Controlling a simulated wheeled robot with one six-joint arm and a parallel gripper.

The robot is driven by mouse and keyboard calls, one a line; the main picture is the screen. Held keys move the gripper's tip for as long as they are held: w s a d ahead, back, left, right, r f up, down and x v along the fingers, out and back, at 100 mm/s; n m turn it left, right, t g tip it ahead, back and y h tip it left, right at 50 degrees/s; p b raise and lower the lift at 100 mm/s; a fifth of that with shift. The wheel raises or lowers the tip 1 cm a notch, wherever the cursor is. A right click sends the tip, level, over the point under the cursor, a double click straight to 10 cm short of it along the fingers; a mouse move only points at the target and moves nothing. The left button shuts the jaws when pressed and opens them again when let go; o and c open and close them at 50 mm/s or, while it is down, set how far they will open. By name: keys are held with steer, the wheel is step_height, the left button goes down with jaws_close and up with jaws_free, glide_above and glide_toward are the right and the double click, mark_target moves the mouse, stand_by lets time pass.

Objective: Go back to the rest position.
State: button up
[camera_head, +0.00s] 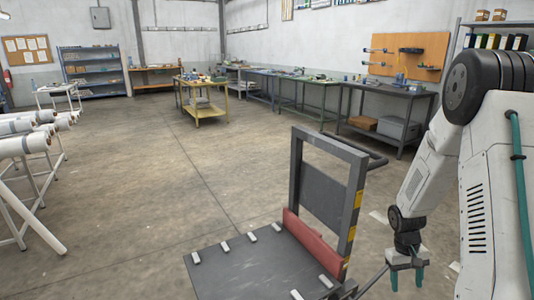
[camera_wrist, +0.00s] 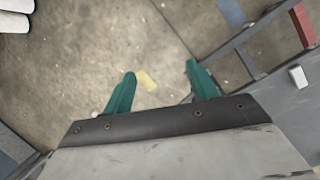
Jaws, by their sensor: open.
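My gripper (camera_head: 406,278) hangs at the lower right in the head view, fingers pointing down, beside the right side of a dark cart. In the wrist view its two green fingers (camera_wrist: 160,92) are spread apart with only floor between them. The gripper is open and empty. My arm comes down from the upper right, bent at the elbow.
The dark cart (camera_head: 240,272) has a flat bed with white blocks, a red bar (camera_head: 312,245) and an upright frame (camera_head: 297,170). White rolls (camera_head: 22,145) lie on stands at left. Workbenches (camera_head: 305,92) line the back wall. The middle floor (camera_head: 150,180) is clear.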

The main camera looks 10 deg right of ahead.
steer(key=s+a+r+t, duration=0.1)
steer(key=s+a+r, duration=0.5)
steer(key=r, duration=0.5)
steer(key=s+a+r+n+t, duration=0.1)
steer(key=s+a+r+t, duration=0.1)
steer(key=s+a+r, duration=0.5)
steer(key=s+a+r+t+y, duration=0.1)
steer(key=s+a+r, duration=0.6)
steer(key=a+r, duration=0.4)
step_height(320, 180, up, 4)
steer(key=shift+f+n+t, duration=0.1)
steer(key=shift+n+t, duration=0.2)
steer(key=shift+n, duration=0.1)
stand_by(1.1)
